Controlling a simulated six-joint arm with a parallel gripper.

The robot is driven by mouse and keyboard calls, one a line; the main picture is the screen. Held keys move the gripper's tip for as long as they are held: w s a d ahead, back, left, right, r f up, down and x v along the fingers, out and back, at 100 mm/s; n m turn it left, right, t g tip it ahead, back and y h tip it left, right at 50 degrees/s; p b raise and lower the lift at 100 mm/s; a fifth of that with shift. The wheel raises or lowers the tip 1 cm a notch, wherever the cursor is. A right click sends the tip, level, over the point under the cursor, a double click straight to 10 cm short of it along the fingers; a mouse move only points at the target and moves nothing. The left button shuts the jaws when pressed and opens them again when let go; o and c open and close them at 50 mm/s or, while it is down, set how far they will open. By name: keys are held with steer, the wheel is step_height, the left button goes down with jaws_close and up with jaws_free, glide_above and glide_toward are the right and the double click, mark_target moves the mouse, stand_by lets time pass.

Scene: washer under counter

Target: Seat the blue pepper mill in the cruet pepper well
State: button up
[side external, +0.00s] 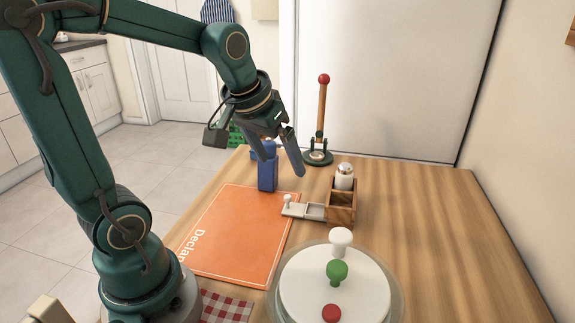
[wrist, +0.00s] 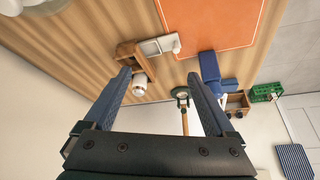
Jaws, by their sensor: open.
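The blue pepper mill (side external: 267,177) stands upright by the far right corner of the orange mat. It also shows in the wrist view (wrist: 209,66), to the right of my fingertips. My gripper (side external: 280,164) is open and empty, pointing down close above and beside the mill; in the wrist view its jaws (wrist: 160,73) are wide apart, with the mill outside them. The wooden cruet (side external: 342,214) stands to the right; it also shows in the wrist view (wrist: 125,50). A white shaker with a metal top (side external: 345,176) sits in its far compartment. The near compartment looks empty.
A pale slide with a white knob (side external: 303,211) extends left from the cruet. A red-topped wooden post (side external: 321,115) stands behind. A round white disc with coloured knobs (side external: 303,297) fills the front. The orange mat (side external: 235,235) is clear, as is the table's right side.

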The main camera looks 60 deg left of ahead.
mark_target(268, 162)
steer(key=w+a+f+n, duration=0.1)
steer(key=a+f, duration=0.1)
steer(key=a, duration=0.3)
steer(key=w+a+f+n+g, duration=0.1)
steer(key=w+a+f+n, duration=0.1)
steer(key=a, duration=0.3)
steer(key=w+a+f+n+y, duration=0.1)
steer(key=w+a+f, duration=0.1)
steer(key=a, duration=0.3)
steer(key=shift+w+a+f+n+g, duration=0.1)
steer(key=shift+a+f+n+g, duration=0.1)
steer(key=shift+f+n+g, duration=0.15)
steer(key=shift+x, duration=2.6)
steer(key=shift+a, duration=0.1)
steer(key=shift+r, duration=0.1)
jaws_close()
